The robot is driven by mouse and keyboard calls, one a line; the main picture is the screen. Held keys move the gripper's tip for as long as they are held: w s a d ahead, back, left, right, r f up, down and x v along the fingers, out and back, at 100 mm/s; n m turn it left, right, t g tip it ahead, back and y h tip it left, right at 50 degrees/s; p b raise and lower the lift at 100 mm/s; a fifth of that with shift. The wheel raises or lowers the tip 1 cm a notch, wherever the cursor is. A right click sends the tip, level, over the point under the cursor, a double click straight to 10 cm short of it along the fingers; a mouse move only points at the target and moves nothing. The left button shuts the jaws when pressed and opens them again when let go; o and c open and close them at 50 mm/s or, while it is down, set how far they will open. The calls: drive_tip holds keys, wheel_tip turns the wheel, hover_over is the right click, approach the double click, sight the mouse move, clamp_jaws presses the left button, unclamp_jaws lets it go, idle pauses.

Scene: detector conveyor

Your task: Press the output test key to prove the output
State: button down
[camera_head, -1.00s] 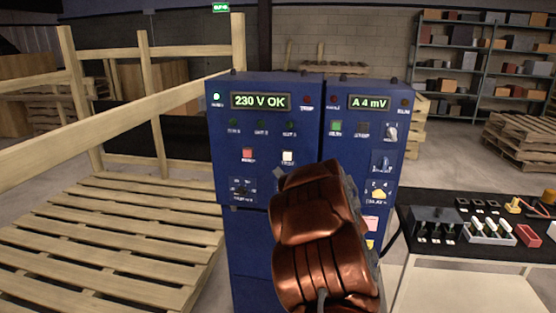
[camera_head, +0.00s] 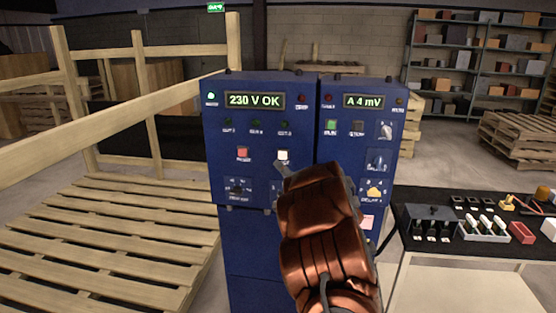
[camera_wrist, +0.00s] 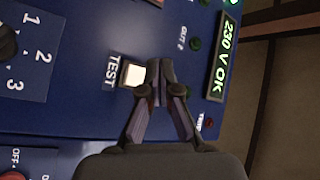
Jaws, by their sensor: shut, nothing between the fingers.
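The white square test key (camera_head: 283,156) is on the left blue cabinet (camera_head: 230,220), below and right of the lit "230 V OK" display (camera_head: 255,100). It also shows in the wrist view (camera_wrist: 134,73), labelled TEST. My gripper (camera_wrist: 153,74) is shut and empty, its tips right beside the key in the wrist view. In the head view my gripper (camera_head: 281,168) is just below the key. I cannot tell whether the tips touch it. The key's edge near the tips is partly covered.
A red key (camera_head: 243,153) sits left of the test key, and a rotary selector (camera_head: 237,189) below it. The right cabinet shows "A 4 mV" (camera_head: 364,101). A black-topped table (camera_head: 450,252) with small parts stands at right. A wooden pallet (camera_head: 110,250) lies at left.

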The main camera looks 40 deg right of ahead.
sight(282, 155)
drive_tip(key=shift+w+d+p, duration=0.35)
drive_tip(key=shift+w+d, duration=0.2)
drive_tip(key=shift+d, duration=0.25)
drive_tip(key=shift+w+d+p, duration=0.35)
drive_tip(key=shift+w+d, duration=0.2)
drive_tip(key=shift+d, duration=0.2)
drive_tip(key=shift+w+d+r, duration=0.1)
drive_tip(key=shift+r, duration=0.05)
idle(0.4)
drive_tip(key=shift+w+d+p, duration=0.25)
drive_tip(key=shift+p, duration=0.15)
drive_tip(key=shift+w+d+p, duration=0.25)
drive_tip(key=shift+d+p, duration=0.1)
drive_tip(key=shift+d, duration=0.05)
idle(0.9)
drive_tip(key=shift+a, duration=0.1)
idle(0.4)
drive_tip(key=shift+s+a, duration=0.55)
drive_tip(key=shift+a, duration=0.1)
